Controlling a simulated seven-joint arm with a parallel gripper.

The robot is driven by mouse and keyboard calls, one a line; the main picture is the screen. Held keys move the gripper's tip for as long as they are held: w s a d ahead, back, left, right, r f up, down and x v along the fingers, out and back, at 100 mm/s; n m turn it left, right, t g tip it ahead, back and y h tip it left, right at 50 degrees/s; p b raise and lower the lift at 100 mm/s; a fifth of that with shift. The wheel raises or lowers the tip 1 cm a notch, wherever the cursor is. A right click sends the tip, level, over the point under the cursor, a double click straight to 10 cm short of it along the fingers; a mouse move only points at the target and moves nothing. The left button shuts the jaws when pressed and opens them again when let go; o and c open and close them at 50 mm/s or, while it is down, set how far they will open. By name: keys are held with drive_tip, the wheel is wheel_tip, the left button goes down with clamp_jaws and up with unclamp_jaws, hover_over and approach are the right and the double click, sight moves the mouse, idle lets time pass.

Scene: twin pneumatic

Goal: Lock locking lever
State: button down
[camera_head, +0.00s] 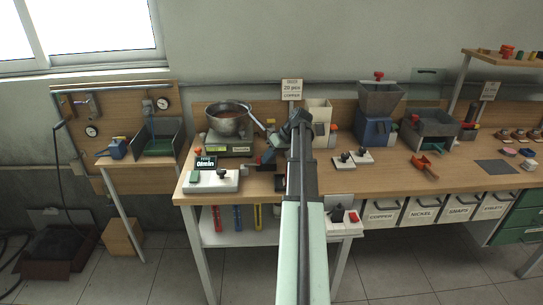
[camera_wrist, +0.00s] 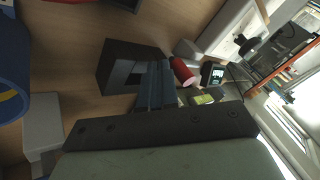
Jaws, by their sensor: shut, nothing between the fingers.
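My gripper (camera_head: 300,118) is at the middle of the bench in the head view, with my arm reaching up to it from the bottom. In the wrist view its narrow grey fingers (camera_wrist: 156,86) are shut together and hold nothing. A red cylindrical grip (camera_wrist: 183,71), which looks like the locking lever's handle, lies just right of the fingers. A black block with a grey square face (camera_wrist: 130,68) sits left of them. Whether the fingers touch either one cannot be told. In the head view a small dark device (camera_head: 267,156) stands left of my arm; my arm hides part of that area.
A metal pot (camera_head: 228,122) on a scale and a white box with a green display (camera_head: 210,180) stand to the left. Some bare wood shows at the bench front.

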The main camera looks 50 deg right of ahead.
idle(0.4)
drive_tip(key=shift+s+a+m, duration=0.2)
drive_tip(key=shift+m, duration=0.1)
drive_tip(key=shift+s+a+m+h, duration=0.25)
drive_tip(key=shift+m+h, duration=0.05)
drive_tip(key=shift+m, duration=0.1)
drive_tip(key=shift+s+a+m+t+h, duration=0.4)
drive_tip(key=shift+s+a+m+t, duration=0.1)
drive_tip(key=shift+a+m, duration=0.25)
drive_tip(key=a+m+h, duration=0.1)
drive_tip(key=s+a+m+h, duration=0.1)
drive_tip(key=m, duration=0.1)
drive_tip(key=shift+s+a+m+t, duration=0.15)
drive_tip(key=shift+a+m+t, duration=0.05)
drive_tip(key=shift+m+t, duration=0.1)
drive_tip(key=shift+s+a+m+h, duration=0.1)
drive_tip(key=shift+a+m+h, duration=0.7)
drive_tip(key=shift+m, duration=0.35)
drive_tip(key=shift+a, duration=1)
drive_tip(key=shift+d, duration=0.1)
drive_tip(key=shift+w, duration=0.2)
